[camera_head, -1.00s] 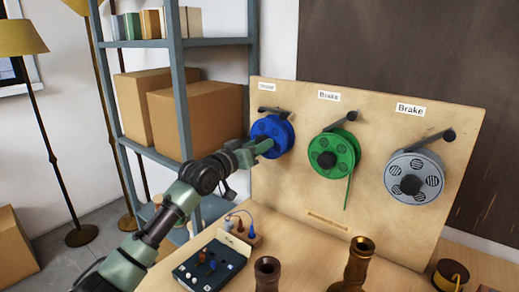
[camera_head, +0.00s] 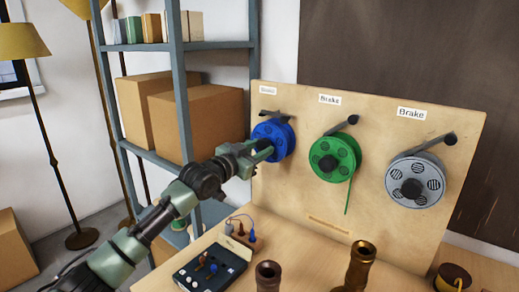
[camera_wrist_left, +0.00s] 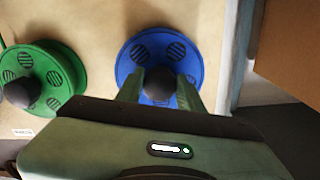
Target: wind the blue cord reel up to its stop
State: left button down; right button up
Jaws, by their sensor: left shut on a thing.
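The blue cord reel (camera_head: 277,132) is mounted at the left of an upright wooden board (camera_head: 300,215). My left gripper (camera_head: 266,151) is at the lower front of this reel, its jaws toward the board. In the left wrist view the blue reel (camera_wrist_left: 126,62) shows behind the fingers, and the gripper (camera_wrist_left: 159,88) is shut on the reel's dark round knob (camera_wrist_left: 159,82). A dark brake lever (camera_head: 272,113) sits just above the blue reel, under a small label. No cord is visible hanging from the blue reel. My right gripper is not in view.
A green reel (camera_head: 334,158) with a hanging cord and a grey reel (camera_head: 414,180) are to the right, each with a brake lever. Below lie a dark tray (camera_head: 210,265) and brass lamp parts (camera_head: 357,265). A metal shelf (camera_head: 182,90) stands left.

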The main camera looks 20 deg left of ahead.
pick_arm(q)
jog(key=c, duration=0.9)
grip_release()
jog(key=shift+s+a+f, duration=0.1)
jog(key=shift+s+a, duration=0.1)
jog(key=shift+s, duration=0.2)
jog(key=b+v, duration=0.2)
jog(key=v, duration=0.4)
jog(key=shift+s, duration=0.4)
jog(key=shift+a, duration=0.1)
